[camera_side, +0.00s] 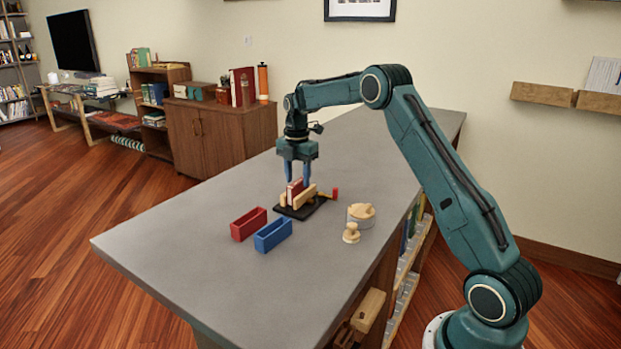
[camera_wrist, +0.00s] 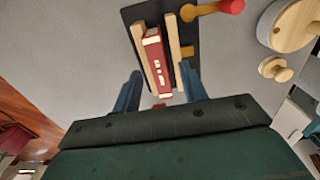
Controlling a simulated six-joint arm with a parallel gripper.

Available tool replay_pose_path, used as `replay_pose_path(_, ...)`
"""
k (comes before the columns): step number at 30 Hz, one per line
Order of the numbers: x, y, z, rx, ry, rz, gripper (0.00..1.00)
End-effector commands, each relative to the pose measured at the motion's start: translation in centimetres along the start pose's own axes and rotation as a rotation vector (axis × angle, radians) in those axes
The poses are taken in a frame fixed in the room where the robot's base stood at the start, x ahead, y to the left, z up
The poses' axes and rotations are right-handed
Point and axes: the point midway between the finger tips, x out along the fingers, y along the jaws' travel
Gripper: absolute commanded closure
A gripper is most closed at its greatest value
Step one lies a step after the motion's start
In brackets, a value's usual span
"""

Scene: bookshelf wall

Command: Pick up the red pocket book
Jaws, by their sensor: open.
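The red pocket book (camera_wrist: 156,66) stands between two pale wooden bars on a black base (camera_wrist: 193,60); in the side view the red book (camera_side: 294,189) shows between the bars. My gripper (camera_side: 302,180) points down over it. In the wrist view my gripper (camera_wrist: 160,88) is open, with one blue finger on each side of the book's near end. No contact between the fingers and the book can be made out.
A red open box (camera_side: 248,224) and a blue open box (camera_side: 272,235) stand on the grey counter (camera_side: 180,258) in front. A round wooden-topped piece (camera_side: 361,213) and a small wooden knob (camera_side: 351,233) stand to the right.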

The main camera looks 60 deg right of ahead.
Motion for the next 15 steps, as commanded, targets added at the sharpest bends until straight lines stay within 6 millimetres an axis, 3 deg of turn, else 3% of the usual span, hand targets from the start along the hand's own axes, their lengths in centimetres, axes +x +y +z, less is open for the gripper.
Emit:
replay_pose_path(4,0.91,-0.02,-0.01,0.0,0.0,0.0,0.57)
replay_pose_path(15,0.98,-0.01,0.01,0.0,0.0,0.0,0.57)
